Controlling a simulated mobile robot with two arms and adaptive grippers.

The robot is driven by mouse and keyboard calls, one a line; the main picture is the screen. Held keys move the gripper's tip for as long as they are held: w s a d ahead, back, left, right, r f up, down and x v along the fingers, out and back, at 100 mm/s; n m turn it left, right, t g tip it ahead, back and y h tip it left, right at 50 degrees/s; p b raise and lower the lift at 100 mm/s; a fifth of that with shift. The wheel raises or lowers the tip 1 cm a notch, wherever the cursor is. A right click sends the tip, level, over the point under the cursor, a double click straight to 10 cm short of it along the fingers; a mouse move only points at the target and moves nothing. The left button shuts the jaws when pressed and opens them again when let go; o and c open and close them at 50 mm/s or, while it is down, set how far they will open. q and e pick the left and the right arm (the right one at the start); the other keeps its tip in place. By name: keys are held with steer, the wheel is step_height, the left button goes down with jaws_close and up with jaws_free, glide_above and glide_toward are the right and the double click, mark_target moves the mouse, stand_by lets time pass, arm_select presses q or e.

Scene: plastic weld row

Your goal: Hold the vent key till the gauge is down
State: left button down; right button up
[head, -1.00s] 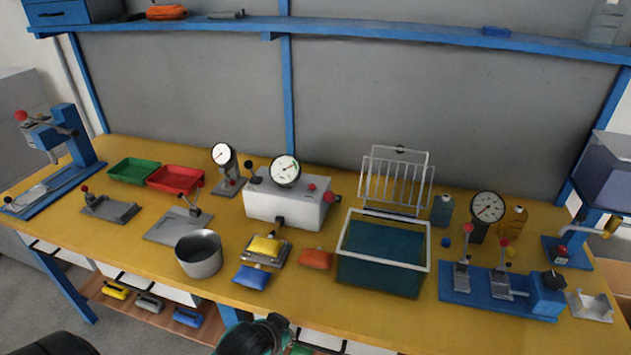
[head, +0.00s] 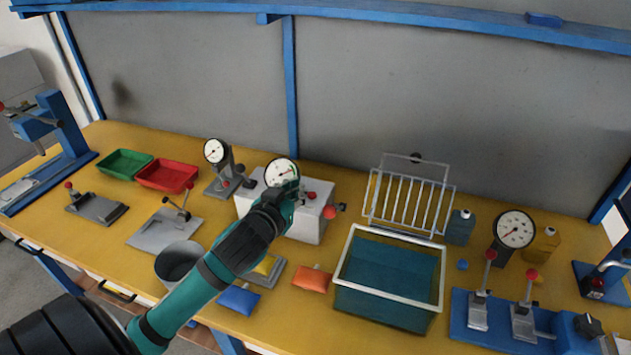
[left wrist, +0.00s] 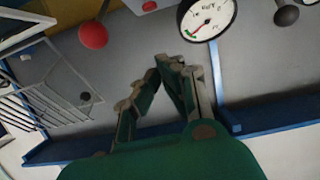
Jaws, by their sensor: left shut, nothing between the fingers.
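A white box (head: 300,228) stands mid-bench with a round white gauge (head: 282,172) on top. In the left wrist view the gauge (left wrist: 207,18) has its needle toward the picture's lower left, near coloured marks. A red button (head: 311,195) sits on the box's top and a red ball knob (head: 329,211) at its right side; I cannot tell which is the vent key. The knob (left wrist: 93,35) and button (left wrist: 150,5) also show in the left wrist view. My left gripper (head: 293,190) is shut and empty above the box, in front of the gauge's lower edge. My right gripper is not in view.
A teal tank (head: 390,318) with a white rim and a wire rack (head: 410,198) stand right of the box. A second gauge (head: 215,151) stands left of the box, another (head: 514,230) at right.

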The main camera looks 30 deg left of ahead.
arm_select(q)
steer(key=p, duration=0.2)
glide_above(312, 195)
steer(key=s, duration=0.2)
steer(key=shift+w+d+f, duration=0.15)
steer(key=shift+d+f, duration=0.05)
steer(key=shift+f, duration=0.8)
steer(key=f, duration=0.2)
steer(key=shift+w+f, duration=0.3)
steer(key=shift+w, duration=0.05)
steer(key=shift+s+f, duration=0.1)
steer(key=shift+f, duration=0.8)
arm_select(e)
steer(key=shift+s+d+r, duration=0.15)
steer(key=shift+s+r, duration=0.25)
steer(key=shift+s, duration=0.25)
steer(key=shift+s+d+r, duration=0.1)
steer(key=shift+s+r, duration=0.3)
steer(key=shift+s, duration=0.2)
